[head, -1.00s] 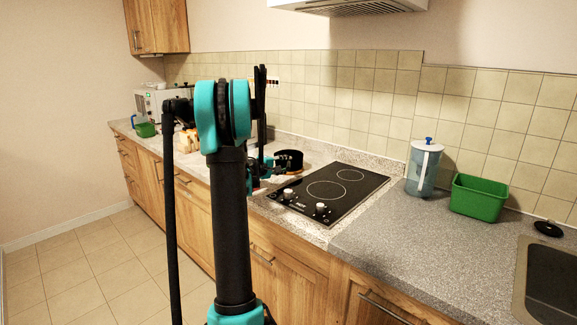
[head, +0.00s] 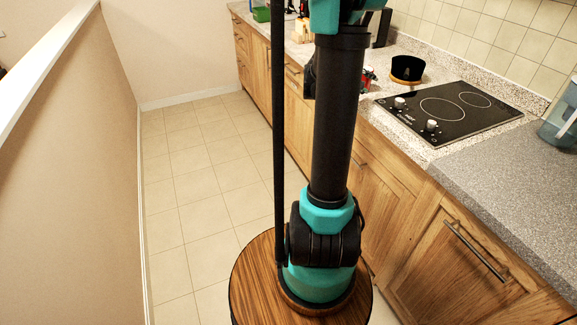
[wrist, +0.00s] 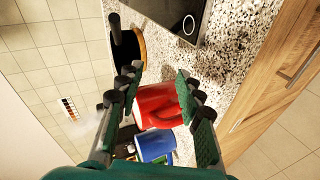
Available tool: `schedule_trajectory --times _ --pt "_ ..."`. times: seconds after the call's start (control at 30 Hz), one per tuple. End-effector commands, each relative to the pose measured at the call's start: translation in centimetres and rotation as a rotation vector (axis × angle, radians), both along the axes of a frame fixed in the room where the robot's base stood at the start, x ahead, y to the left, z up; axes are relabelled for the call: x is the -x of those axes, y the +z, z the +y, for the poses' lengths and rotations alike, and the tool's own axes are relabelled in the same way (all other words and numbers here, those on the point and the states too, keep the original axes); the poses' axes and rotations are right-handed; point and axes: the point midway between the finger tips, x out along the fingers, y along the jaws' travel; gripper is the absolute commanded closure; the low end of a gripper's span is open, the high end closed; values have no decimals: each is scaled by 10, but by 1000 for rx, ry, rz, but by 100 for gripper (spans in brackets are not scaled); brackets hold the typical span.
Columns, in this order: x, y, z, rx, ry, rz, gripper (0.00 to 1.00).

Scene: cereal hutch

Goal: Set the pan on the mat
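A black round pan (head: 407,67) stands on the counter to the left of the cooktop. A thin tan round layer (head: 404,82), which looks like the mat, shows under its base. In the wrist view the pan (wrist: 125,46) and the tan layer (wrist: 139,42) lie beyond my left finger, near the cooktop. My gripper (wrist: 158,72) is open, with nothing held between its fingertips. A red mug (wrist: 157,106) shows between and behind the fingers. In the head view my arm hides most of the gripper.
The black cooktop (head: 450,112) has two knobs at its front left. A blue mug (wrist: 155,146) stands beside the red one. A blue pitcher (head: 562,118) is at the right edge. A green box (head: 262,14) is at the far left. The tiled floor (head: 190,170) is clear.

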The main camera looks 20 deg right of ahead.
Motion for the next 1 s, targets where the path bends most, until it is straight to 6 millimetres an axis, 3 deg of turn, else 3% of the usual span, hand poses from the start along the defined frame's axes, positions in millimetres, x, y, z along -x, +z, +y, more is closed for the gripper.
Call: schedule_trajectory --times 0.03,0.3,0.5,0.6,0.7,1.0 --pt "10 -11 34 -77 23 -27 64" --pt "80 -84 209 -551 112 -118 64" --pt "146 -129 323 -875 167 -115 64" --pt "172 -143 360 -987 184 -103 64" --pt "188 -151 381 -1055 192 -94 64" --pt "195 -154 391 -1089 194 -90 64"
